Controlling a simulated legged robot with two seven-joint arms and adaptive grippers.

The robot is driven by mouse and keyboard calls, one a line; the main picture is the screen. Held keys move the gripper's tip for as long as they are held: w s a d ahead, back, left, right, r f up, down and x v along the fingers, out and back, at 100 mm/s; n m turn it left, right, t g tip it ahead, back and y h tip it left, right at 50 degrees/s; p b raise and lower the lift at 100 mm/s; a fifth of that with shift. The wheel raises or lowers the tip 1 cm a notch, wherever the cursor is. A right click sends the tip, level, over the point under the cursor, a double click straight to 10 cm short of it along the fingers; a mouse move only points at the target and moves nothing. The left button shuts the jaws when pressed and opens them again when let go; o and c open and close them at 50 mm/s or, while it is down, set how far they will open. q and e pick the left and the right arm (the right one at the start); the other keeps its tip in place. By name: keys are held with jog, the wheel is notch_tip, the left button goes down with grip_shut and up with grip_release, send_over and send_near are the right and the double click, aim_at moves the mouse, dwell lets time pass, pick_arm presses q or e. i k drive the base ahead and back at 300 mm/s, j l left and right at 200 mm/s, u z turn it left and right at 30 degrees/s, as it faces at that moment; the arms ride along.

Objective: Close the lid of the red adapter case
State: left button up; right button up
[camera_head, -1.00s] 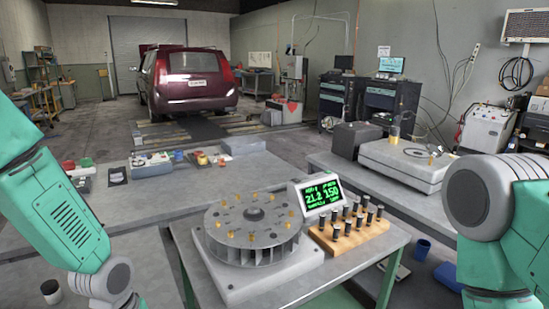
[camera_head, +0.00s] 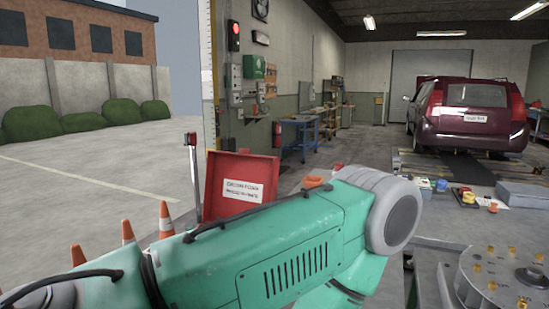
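The lid of the red adapter case (camera_head: 228,176) stands open and upright left of centre, with a white label on its inner face. The lower part of the case is hidden behind my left arm, which crosses the foreground from the lower left. My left gripper is not in the frame, so its relation to the lid does not show. My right arm and gripper are out of view too.
Several orange traffic cones (camera_head: 165,218) stand at the left. A round grey drum (camera_head: 515,277) with yellow pegs is at the lower right. A worktop with small parts lies beyond my arm. A dark red car (camera_head: 468,115) is parked behind.

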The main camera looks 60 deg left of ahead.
aim_at(235, 183)
jog(key=i+j+u, duration=0.1)
jog(key=u, duration=1.4)
